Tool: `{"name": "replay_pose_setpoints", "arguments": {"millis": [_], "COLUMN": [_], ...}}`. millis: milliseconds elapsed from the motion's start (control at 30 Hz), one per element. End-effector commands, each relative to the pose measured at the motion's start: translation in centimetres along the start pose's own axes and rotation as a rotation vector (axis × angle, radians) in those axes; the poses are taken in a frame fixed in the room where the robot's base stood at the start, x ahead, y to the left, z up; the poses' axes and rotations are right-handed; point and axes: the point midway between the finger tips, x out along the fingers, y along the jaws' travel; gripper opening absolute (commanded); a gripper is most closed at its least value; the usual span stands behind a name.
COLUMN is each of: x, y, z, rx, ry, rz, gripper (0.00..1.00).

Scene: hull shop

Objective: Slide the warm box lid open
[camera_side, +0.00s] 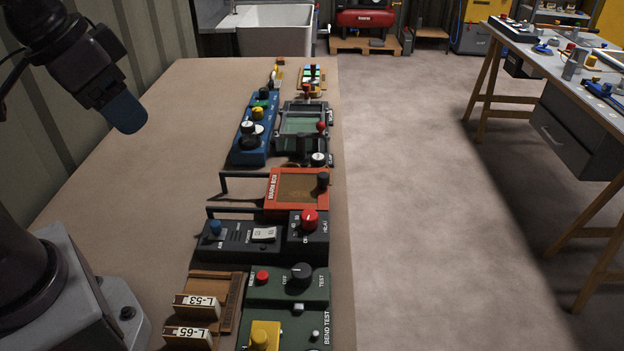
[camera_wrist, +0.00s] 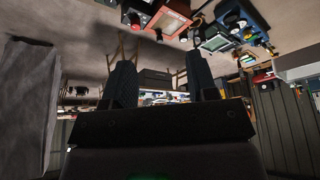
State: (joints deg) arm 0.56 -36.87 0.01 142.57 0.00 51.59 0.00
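The warm box (camera_side: 271,190) is an orange-red box with its name on its left side, in the middle of the bench's right edge. A brown panel (camera_side: 298,188) fills its top, with a black knob (camera_side: 323,181) at the right; no gap shows. The box also appears upside down at the top of the wrist view (camera_wrist: 181,24). My gripper (camera_side: 128,115) hangs up and to the left, well apart from the box, with its blue finger end showing. In the wrist view my gripper (camera_wrist: 160,80) has its two fingers apart, with nothing between them.
Thin black rails (camera_side: 238,174) extend left of the warm box. A black power unit (camera_side: 250,238) is just in front; a green-screened device (camera_side: 302,122) and a blue control box (camera_side: 255,128) are behind. The bench (camera_side: 130,210) is bare to the left.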

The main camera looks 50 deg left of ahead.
Motion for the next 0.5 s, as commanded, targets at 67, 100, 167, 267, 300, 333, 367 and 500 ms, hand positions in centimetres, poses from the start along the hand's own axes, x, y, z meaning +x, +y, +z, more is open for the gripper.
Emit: {"name": "replay_pose_setpoints", "arguments": {"millis": [67,100,167,267,300,333,367,500], "x": [1.2,1.9,2.9,4.8,5.7,6.5,7.2,11.6], "y": [0.2,0.2,0.4,0.7,0.9,1.0,1.1,1.7], "z": [-1.4,-2.3,-3.9,-6.8,-7.9,-8.8,-9.6,-13.4], "rx": [0.006,0.009,0.013,0.018,0.019,0.02,0.02,0.022], "ry": [-0.066,-0.096,-0.138,-0.203,-0.226,-0.244,-0.26,-0.334], "rz": [0.003,0.004,0.006,0.009,0.009,0.009,0.009,0.008], "gripper": [0.53,0.53,0.53,0.53,0.53,0.53,0.53,0.53]}}
